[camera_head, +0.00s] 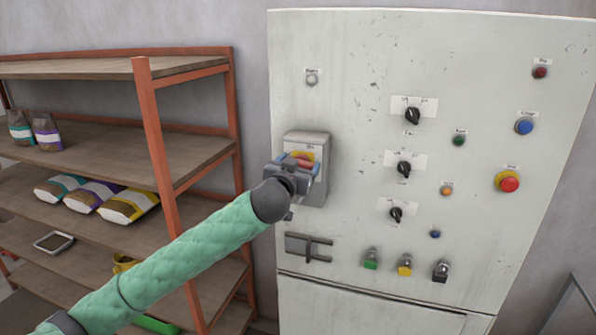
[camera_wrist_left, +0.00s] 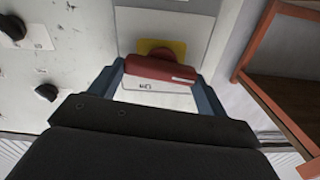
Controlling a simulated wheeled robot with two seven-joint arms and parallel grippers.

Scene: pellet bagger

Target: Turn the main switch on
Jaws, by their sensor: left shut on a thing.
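The main switch is a red handle (camera_wrist_left: 162,74) on a yellow plate (camera_wrist_left: 165,47), mounted on a grey box (camera_head: 314,177) on the left part of the cabinet front. In the head view, my left gripper (camera_head: 300,162) is at this box and covers much of the handle. In the left wrist view, its two blue fingers (camera_wrist_left: 162,80) stand on either side of the red handle, and the gripper is shut on it. The handle lies roughly crosswise between the fingers. My right gripper is not in view.
The pale cabinet (camera_head: 350,60) carries several black knobs, coloured buttons and a red stop button (camera_head: 509,184) to the right. A dark latch (camera_head: 308,247) sits below the switch box. A shelf rack (camera_head: 160,150) with bags stands close on the left.

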